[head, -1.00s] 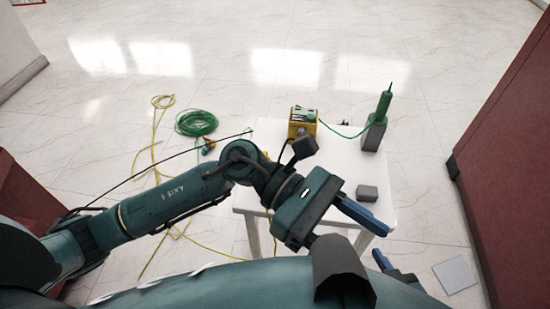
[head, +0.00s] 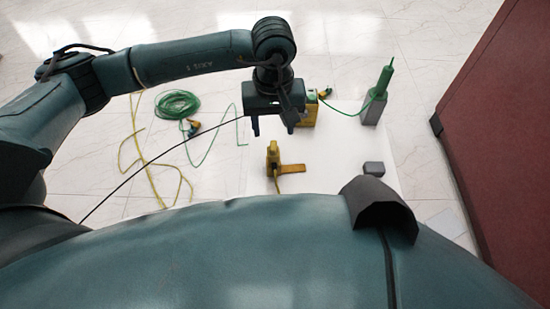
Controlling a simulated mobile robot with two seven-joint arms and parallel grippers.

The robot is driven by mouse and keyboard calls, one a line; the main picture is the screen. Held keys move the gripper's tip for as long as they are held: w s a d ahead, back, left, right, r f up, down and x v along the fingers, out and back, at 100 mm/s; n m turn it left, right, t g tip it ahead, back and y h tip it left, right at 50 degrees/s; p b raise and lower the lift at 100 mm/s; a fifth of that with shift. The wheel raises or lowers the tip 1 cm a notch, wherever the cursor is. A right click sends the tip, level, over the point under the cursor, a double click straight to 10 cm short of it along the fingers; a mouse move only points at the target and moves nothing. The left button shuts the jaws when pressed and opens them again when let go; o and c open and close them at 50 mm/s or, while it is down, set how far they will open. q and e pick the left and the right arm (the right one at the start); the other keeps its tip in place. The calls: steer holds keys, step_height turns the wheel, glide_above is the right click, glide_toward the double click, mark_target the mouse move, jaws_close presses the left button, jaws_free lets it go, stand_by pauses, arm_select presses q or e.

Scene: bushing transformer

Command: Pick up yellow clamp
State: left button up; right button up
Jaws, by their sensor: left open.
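The yellow clamp (head: 273,154) stands on the white table near its front edge, with a flat orange-brown part reaching out to the right. A yellow cord seems to run down from it. My left gripper (head: 273,126) is open and empty, its fingers pointing down the picture at the clamp. It appears just beyond the clamp and apart from it; its height above the table is hard to judge. My right gripper is not in view.
A yellow box (head: 310,110) is partly hidden behind my left gripper. A green bushing (head: 382,81) stands on a grey block at the back right. Green coiled cable (head: 177,104) and yellow cable lie on the floor at left.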

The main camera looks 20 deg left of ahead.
arm_select(q)
step_height(320, 180, down, 5)
steer(key=shift+r, duration=0.15)
steer(key=shift+f+p, duration=0.55)
steer(key=shift+f, duration=2.1)
steer(key=shift+c, duration=0.5)
steer(key=c, duration=0.9)
steer(key=shift+c, duration=0.4)
steer(key=shift+r, duration=0.1)
